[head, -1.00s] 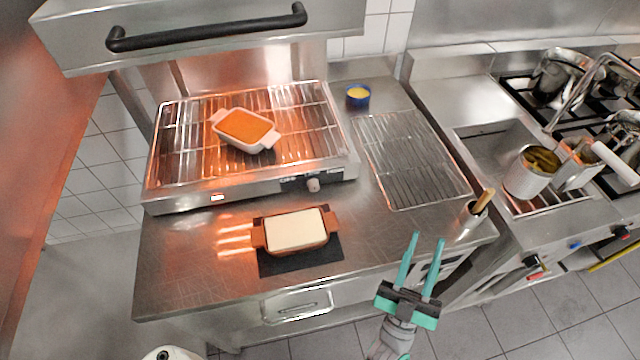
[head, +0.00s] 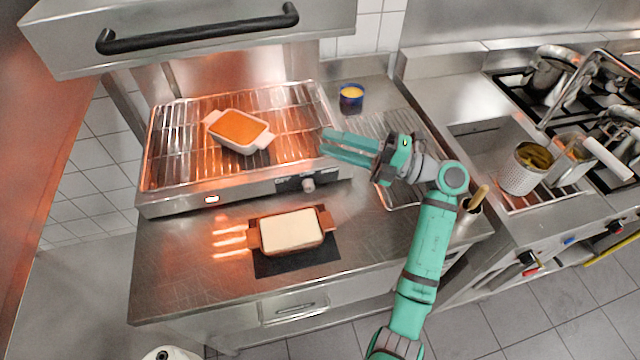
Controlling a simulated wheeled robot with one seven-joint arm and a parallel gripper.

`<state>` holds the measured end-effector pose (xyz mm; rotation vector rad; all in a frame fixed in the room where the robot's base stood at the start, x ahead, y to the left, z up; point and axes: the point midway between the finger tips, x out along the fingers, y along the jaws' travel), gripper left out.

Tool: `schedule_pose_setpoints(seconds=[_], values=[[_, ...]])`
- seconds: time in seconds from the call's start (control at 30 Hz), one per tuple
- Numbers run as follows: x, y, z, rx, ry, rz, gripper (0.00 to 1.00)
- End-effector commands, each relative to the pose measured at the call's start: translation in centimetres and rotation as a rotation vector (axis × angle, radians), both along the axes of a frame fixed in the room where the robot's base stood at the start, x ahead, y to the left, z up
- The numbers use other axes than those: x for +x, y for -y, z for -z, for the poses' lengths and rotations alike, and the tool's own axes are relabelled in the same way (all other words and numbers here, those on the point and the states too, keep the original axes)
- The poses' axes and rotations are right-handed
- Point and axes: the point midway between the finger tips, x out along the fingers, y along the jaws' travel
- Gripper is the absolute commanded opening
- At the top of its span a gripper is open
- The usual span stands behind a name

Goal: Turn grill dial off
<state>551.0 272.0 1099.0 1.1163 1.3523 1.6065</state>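The grill (head: 165,206) stands on the steel counter, with its heat glowing orange. Its dial (head: 308,185) is a small pale knob on the black control panel (head: 290,183) at the right of its front face. My gripper (head: 322,145) is above and to the right of the dial, pointing left. Its two teal fingers look slightly apart with nothing between them. It appears apart from the dial. A white dish of orange food (head: 240,130) sits on the grill rack.
A brown-handled dish with a pale top (head: 291,231) sits on a dark mat (head: 297,262) in front of the grill. A blue cup (head: 351,98) and a wire rack (head: 392,196) are to the right. The grill hood's black handle (head: 200,32) hangs above.

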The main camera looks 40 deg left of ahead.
Motion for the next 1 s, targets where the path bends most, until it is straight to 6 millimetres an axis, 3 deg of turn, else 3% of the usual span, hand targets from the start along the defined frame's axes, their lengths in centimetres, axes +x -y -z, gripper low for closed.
schedule_pose_setpoints(seconds=[0.07, 0.17, 0.4, 0.67, 1.0], values=[[0.2, -1.1, 1.4, -0.151, 0.095, -0.067, 0.30], [0.6, -1.3, 3.7, -0.336, 0.195, -0.141, 0.30], [2.4, 1.4, 7.2, -0.670, 0.331, -0.256, 0.30], [2.8, 2.4, 8.5, -0.770, 0.361, -0.289, 0.30], [0.0, -0.9, 11.9, -0.766, 0.359, -0.290, 0.30]])
